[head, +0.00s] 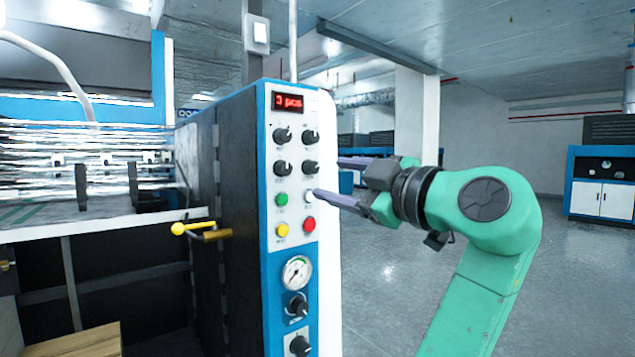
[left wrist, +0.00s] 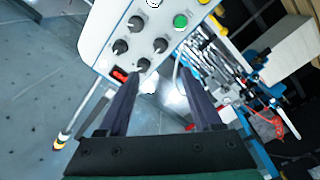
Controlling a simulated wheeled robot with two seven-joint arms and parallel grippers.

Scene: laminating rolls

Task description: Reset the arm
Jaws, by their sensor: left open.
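My left gripper (head: 330,177) is at the right side of the control panel (head: 328,265) in the head view. Its two dark fingers are apart with nothing between them. One fingertip appears close to the white button (head: 310,196); I cannot tell whether it touches. In the left wrist view the open fingers (left wrist: 158,78) point toward the panel (left wrist: 103,42), with its knobs and green button (left wrist: 180,21) ahead. My green left arm (head: 475,270) is bent, coming up from the lower right of the head view. My right gripper is in neither view.
The panel carries a red display (head: 288,102) reading "3 pcs", several black knobs, a red button (head: 309,224), a yellow button (head: 282,230) and a gauge (head: 297,272). A yellow-knobbed lever (head: 178,229) sticks out left of it. Open floor (head: 385,300) lies to the right.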

